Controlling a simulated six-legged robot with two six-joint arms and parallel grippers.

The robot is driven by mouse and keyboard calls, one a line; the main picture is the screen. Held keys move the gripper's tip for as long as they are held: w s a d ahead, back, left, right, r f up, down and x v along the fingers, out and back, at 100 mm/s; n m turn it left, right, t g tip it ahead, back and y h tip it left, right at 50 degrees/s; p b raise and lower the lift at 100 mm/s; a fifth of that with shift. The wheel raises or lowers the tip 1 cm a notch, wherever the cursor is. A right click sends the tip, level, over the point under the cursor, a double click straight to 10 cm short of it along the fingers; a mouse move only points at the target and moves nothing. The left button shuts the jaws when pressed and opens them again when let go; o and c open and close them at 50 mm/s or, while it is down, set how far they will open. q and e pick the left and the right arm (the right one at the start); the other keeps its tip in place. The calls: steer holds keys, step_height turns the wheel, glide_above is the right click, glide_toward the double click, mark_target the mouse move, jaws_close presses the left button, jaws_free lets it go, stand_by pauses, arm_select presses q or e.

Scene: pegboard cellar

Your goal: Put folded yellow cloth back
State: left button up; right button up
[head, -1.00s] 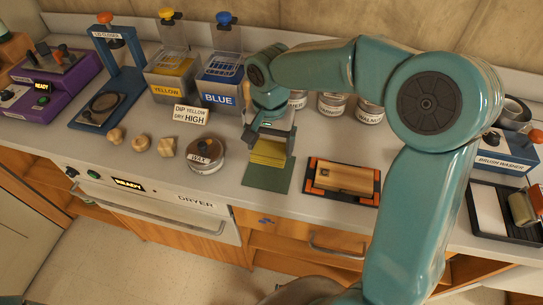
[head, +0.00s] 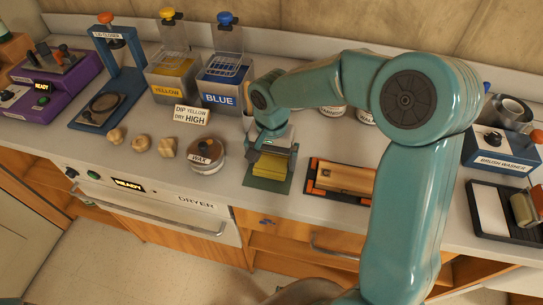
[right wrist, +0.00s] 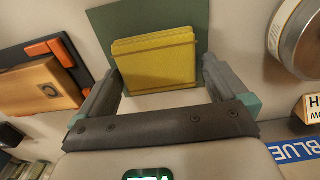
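The folded yellow cloth (head: 268,166) lies on the dark green mat (head: 268,186) near the front edge of the counter. In the right wrist view the cloth (right wrist: 155,62) shows layered folds, with the mat (right wrist: 120,25) behind it. My right gripper (head: 271,158) is low over the mat at the cloth's back end. Its fingers (right wrist: 164,72) stand wide apart, one on each side of the cloth's near end, with visible gaps, so it is open. My left gripper is not in view.
A wax tin (head: 206,157) stands left of the mat. An orange-cornered tray with a wooden block (head: 345,178) lies close on the right. The blue vat (head: 222,92) and the dip sign (head: 191,116) are behind. The counter's front edge is near.

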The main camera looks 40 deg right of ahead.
mark_target(272, 161)
steer(key=shift+s+r, duration=0.1)
steer(key=shift+r, duration=0.05)
step_height(272, 161, up, 12)
steer(key=p, duration=0.1)
stand_by(0.7)
